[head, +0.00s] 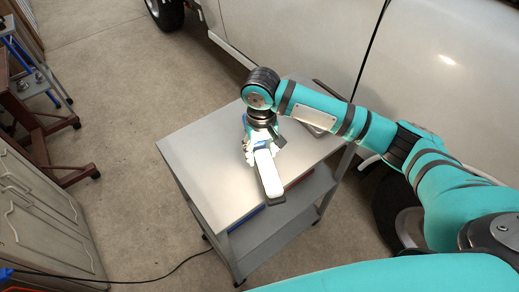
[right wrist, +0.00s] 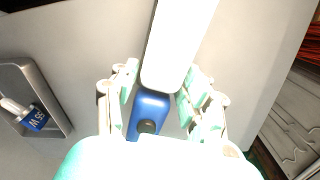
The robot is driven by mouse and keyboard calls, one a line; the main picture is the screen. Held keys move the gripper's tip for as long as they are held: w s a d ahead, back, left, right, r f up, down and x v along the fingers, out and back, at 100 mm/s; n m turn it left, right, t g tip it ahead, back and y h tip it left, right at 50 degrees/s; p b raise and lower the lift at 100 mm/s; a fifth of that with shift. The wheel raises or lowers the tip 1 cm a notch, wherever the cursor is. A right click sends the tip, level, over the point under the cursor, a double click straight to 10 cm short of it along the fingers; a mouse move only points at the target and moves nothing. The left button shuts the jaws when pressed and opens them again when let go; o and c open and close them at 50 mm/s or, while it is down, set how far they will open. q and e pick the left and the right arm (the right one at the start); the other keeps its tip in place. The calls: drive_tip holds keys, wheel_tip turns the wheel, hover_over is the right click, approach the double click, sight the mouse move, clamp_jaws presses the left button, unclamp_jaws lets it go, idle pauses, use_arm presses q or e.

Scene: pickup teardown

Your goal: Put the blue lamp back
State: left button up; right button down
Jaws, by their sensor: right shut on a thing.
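The blue lamp has a blue body (right wrist: 150,112) and a long white light bar (right wrist: 180,45). In the right wrist view it lies between the two fingers of my right gripper (right wrist: 160,100), which is shut on it. In the head view my right gripper (head: 257,147) is over the grey cart (head: 195,155), and the lamp (head: 266,170) points toward the cart's front edge. I cannot tell whether the lamp touches the cart top. The gripper and wrist hide part of its blue body. My left gripper is not in view.
A grey tray (right wrist: 62,118) holds a small item with a blue label (right wrist: 35,118). The left of the cart top is clear. A silver vehicle (head: 300,40) stands behind the cart. A cabinet (head: 40,210) and a dark red stand (head: 30,120) are at left; a cable (head: 130,281) crosses the floor.

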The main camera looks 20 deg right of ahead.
sight(259, 151)
drive_tip(key=shift+w+d, duration=0.1)
drive_tip(key=shift+w, duration=0.95)
drive_tip(key=shift+w+f, duration=0.15)
wheel_tip(259, 151, down, 3)
drive_tip(key=shift+r+p, duration=0.1)
drive_tip(key=shift+p, duration=0.65)
drive_tip(key=shift+f, duration=0.25)
drive_tip(key=shift+f, duration=0.15)
drive_tip(key=c, duration=0.7)
unclamp_jaws()
drive_tip(key=shift+o, duration=0.2)
drive_tip(key=shift+r, duration=0.5)
wheel_tip(259, 151, up, 11)
drive_tip(key=b, duration=0.2)
drive_tip(key=shift+r+b, duration=0.15)
drive_tip(key=shift+b, duration=0.15)
